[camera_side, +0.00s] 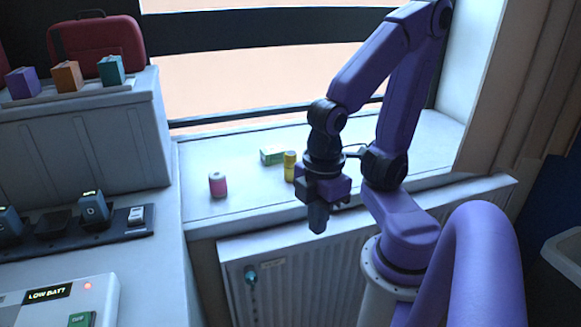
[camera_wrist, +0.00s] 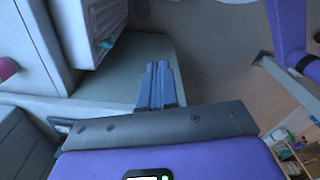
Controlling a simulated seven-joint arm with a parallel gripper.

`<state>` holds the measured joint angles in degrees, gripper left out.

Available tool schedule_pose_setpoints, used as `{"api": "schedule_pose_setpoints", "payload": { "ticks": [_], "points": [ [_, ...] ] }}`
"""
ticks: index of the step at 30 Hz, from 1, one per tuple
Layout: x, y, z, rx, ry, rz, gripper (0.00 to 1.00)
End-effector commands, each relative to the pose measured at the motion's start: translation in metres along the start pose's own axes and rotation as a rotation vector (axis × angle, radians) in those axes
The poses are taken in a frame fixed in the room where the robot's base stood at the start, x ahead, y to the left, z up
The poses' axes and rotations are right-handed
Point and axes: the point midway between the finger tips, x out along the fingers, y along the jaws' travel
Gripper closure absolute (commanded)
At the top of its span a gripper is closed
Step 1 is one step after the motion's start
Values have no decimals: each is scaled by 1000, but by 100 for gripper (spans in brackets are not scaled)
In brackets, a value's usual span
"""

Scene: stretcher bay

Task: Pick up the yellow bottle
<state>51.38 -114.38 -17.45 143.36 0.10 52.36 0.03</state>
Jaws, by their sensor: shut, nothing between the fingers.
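The yellow bottle (camera_side: 289,166) stands upright on the white windowsill (camera_side: 240,200) in the side view. It is just left of my wrist and partly beside a green and white box. My gripper (camera_side: 318,222) points down in front of the sill's edge, over the radiator, to the right of the bottle and apart from it. In the wrist view the fingers (camera_wrist: 158,72) are together with nothing between them. I cannot see the yellow bottle in the wrist view.
The green and white box (camera_side: 272,155) lies behind the bottle. A pink bottle (camera_side: 217,185) stands further left on the sill. A radiator (camera_side: 285,275) is below. A grey case (camera_side: 90,145) and a charger dock (camera_side: 75,232) are at left. The sill's front left is clear.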

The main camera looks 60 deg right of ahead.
Motion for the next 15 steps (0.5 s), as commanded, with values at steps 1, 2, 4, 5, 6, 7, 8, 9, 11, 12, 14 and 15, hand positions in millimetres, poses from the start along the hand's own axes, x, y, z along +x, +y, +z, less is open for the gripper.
{"api": "schedule_pose_setpoints", "payload": {
  "ticks": [1, 2, 4, 5, 6, 7, 8, 9, 11, 12, 14, 15],
  "points": [
    [0, 0, 0, 0, 0, 0, 100],
    [0, 0, 0, 0, 0, 0, 100],
    [0, 0, 0, 0, 0, 0, 100],
    [0, 0, 0, 0, 0, 0, 100],
    [0, 0, 0, 0, 0, 0, 100],
    [0, 0, 0, 0, 0, 0, 100],
    [0, 0, 0, 0, 0, 0, 100],
    [0, 0, 0, 0, 0, 0, 100],
    [0, 0, 0, 0, 0, 0, 100],
    [0, 0, 0, 0, 0, 0, 90],
    [0, 0, 0, 0, 0, 0, 71],
    [0, 0, 0, 0, 0, 0, 58]
  ]
}}
